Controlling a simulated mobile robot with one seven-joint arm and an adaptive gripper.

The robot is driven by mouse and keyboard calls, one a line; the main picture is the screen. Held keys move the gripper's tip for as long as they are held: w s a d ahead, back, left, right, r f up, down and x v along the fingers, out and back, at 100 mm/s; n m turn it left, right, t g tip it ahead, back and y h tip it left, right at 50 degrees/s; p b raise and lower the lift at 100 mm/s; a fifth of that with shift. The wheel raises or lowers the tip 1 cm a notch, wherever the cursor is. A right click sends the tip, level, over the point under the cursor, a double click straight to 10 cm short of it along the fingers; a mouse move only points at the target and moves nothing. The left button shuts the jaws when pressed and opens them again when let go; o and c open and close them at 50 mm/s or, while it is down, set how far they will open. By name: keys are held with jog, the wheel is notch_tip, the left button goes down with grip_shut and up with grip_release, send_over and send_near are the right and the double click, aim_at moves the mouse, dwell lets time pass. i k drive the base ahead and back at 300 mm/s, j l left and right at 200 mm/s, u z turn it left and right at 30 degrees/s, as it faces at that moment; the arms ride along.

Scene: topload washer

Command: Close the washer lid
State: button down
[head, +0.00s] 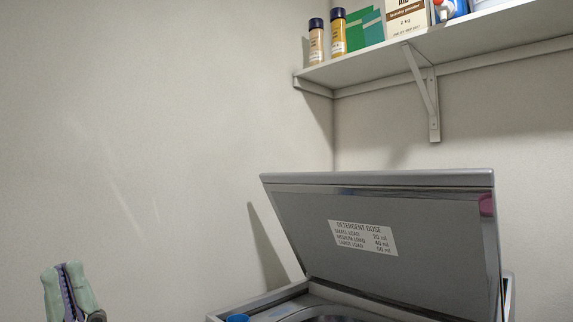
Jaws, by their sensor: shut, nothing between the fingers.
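The washer lid (290,219) is a grey panel standing raised and tilted back at the lower right of the head view. A white detergent dose label (362,238) is on its inner face. The washer body (262,301) shows below it, with its top opening partly in view and its front cut off by the frame.
A wall shelf (470,35) on a bracket (425,88) hangs above the lid, holding bottles (338,32), a box (407,16) and other items. A blue round thing (237,318) is at the washer's left rim. The space between my gripper and the lid looks clear.

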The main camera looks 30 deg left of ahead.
aim_at(426, 242)
jog(key=i+j+u, duration=0.65)
jog(key=i, duration=0.15)
